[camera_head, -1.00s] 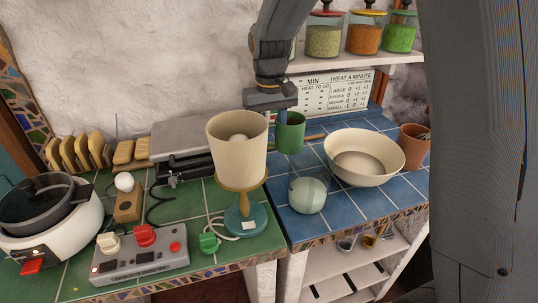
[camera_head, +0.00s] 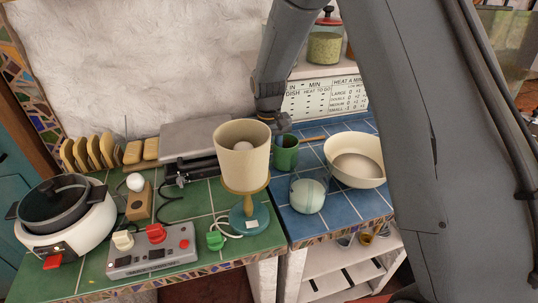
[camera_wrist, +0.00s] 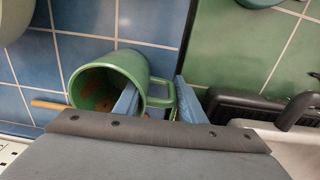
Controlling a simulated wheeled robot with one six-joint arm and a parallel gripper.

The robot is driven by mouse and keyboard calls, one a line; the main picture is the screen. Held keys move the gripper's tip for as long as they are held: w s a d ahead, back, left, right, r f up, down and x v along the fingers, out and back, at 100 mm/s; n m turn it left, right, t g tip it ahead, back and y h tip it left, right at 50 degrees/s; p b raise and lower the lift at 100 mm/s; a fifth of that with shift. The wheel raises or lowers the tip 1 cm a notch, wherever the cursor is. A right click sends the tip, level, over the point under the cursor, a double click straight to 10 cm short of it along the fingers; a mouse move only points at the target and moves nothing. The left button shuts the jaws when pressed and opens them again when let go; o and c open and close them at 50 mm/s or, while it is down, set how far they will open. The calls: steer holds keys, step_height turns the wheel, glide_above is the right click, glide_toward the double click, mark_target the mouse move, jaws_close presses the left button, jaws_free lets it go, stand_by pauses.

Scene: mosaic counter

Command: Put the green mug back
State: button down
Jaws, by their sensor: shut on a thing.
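One blue finger is inside the mouth and the other is outside, by the handle, so my gripper (camera_wrist: 157,103) is shut on the mug's handle-side wall. I cannot tell whether the mug's base touches the counter.
A lamp (camera_head: 242,165) stands close on the left, on the green tiles. A wooden stick (camera_wrist: 48,105) lies beside the mug. A shelf with jars (camera_head: 324,47) is above.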

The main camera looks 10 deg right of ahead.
steer(key=shift+f, duration=0.2)
steer(key=c, duration=1.2)
jaws_free()
steer(key=shift+o, duration=0.2)
steer(key=shift+r, duration=0.1)
step_height(320, 180, up, 6)
steer(key=shift+r+b, duration=0.1)
steer(key=shift+b, duration=1.05)
steer(key=shift+r, duration=0.75)
steer(key=shift+r, duration=0.1)
